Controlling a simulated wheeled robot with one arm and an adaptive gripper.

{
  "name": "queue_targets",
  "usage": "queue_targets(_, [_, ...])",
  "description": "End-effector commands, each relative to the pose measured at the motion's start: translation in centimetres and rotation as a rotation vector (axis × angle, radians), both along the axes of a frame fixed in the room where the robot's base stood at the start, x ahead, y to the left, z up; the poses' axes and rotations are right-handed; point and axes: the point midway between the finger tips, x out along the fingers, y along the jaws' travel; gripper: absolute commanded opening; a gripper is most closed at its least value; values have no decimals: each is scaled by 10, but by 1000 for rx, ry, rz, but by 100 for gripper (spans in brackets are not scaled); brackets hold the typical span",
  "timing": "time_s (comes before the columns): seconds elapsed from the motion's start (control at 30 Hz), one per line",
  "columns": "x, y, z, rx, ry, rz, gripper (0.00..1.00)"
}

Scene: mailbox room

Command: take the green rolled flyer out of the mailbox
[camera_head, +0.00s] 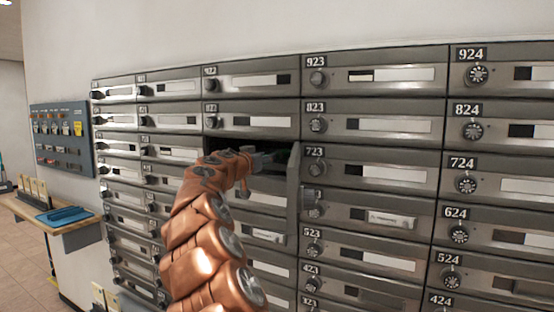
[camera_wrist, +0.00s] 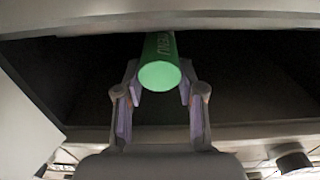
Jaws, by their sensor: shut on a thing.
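The green rolled flyer (camera_wrist: 160,72) sticks out end-on from the dark inside of the open mailbox (camera_wrist: 255,130) in the wrist view. Its far part is hidden in the dark. My gripper (camera_wrist: 161,88) has one finger on each side of the roll and is shut on it, at the mailbox mouth. In the head view my gripper (camera_head: 268,158) is at the opening of the mailbox (camera_head: 225,146), left of the box numbered 723. The flyer cannot be made out there.
The mailbox's open door (camera_head: 293,195) stands out on the right of the opening in the head view. Closed mailboxes with dials surround it. A wooden shelf (camera_head: 70,229) with a blue tray (camera_head: 64,215) is at the left, below a wall panel (camera_head: 61,138).

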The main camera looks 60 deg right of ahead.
Motion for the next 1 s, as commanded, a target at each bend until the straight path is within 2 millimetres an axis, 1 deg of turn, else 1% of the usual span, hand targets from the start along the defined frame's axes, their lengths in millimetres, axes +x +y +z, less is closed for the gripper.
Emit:
queue_targets(0.2, [0, 0, 3, 0, -1, 0, 5])
queue_targets(0.3, [0, 4, 2, -1, 0, 0, 5])
queue_targets(0.53, [-2, 29, -1, 0, 1, -2, 5])
queue_targets(1.0, [-3, 82, 1, -1, -1, 1, 5])
